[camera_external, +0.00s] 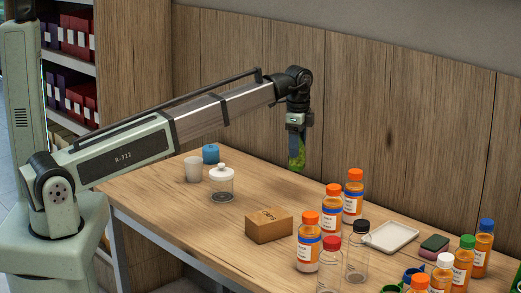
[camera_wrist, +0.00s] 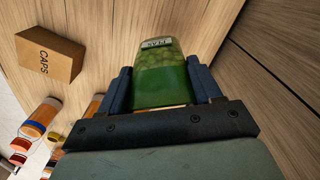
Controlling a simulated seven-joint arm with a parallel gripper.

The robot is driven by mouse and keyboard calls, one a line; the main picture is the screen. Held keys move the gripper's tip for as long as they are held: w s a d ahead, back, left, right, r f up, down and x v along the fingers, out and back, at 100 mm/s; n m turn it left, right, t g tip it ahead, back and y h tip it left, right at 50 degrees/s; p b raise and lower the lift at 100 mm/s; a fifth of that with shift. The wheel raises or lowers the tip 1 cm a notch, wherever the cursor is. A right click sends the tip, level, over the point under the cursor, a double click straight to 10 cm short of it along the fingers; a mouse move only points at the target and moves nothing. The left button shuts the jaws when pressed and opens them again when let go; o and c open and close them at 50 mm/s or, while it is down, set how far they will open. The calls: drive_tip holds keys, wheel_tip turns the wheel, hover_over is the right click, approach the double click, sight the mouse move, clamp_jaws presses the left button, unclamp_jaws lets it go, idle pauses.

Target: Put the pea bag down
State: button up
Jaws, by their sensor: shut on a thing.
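The pea bag (camera_wrist: 160,75) is a green bag with a pale label at its top in the wrist view. It sits between the two dark fingers of my gripper (camera_wrist: 160,88), which is shut on it. In the external view the green bag (camera_external: 297,152) hangs below my gripper (camera_external: 298,132), above the back part of the wooden table (camera_external: 165,195). The bag appears to be held clear of the tabletop, near the wooden wall. Part of the bag is hidden by the gripper.
A cardboard box marked CAPS (camera_external: 269,226) is in front. A glass jar (camera_external: 222,185), a white cup (camera_external: 193,169) and a blue item (camera_external: 211,153) stand at left. Several orange bottles (camera_external: 307,245) and a white tray (camera_external: 390,236) are at right. The table beneath the bag looks clear.

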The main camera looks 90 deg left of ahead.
drive_tip(key=m, duration=0.5)
drive_tip(key=shift+a, duration=0.1)
drive_tip(key=shift+f, duration=4.95)
drive_tip(key=shift+f, duration=0.2)
drive_tip(key=o, duration=1.1)
drive_tip(key=shift+c, duration=0.2)
drive_tip(key=shift+r, duration=0.15)
wheel_tip(320, 180, up, 12)
drive_tip(key=shift+r, duration=0.1)
